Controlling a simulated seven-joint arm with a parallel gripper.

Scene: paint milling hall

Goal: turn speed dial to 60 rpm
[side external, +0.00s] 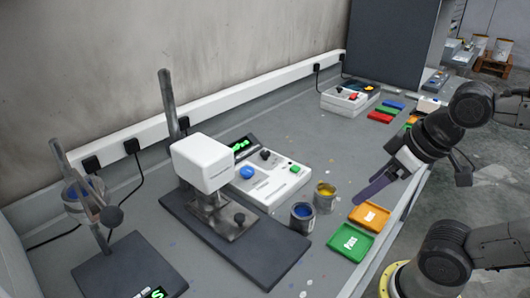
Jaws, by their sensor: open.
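A white control box (270,184) sits on the bench beside the mixer stand. Its top carries a blue knob (247,172), a small black knob (265,154) and a green button (294,169). A dark display (239,147) with green digits stands at its back, partly hidden by the mixer head; I cannot read the digits. Which knob is the speed dial, and where it points, is too small to tell. My gripper (362,206) has long purple-grey fingers, is open and empty, and hangs above the bench's right side, apart from the box.
The white mixer head (201,162) stands left of the box. A blue paint can (302,217) and a yellow one (325,196) stand between box and gripper. An orange tray (386,227) and a green tray (342,252) lie near the front edge. Another control box (343,104) stands farther back.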

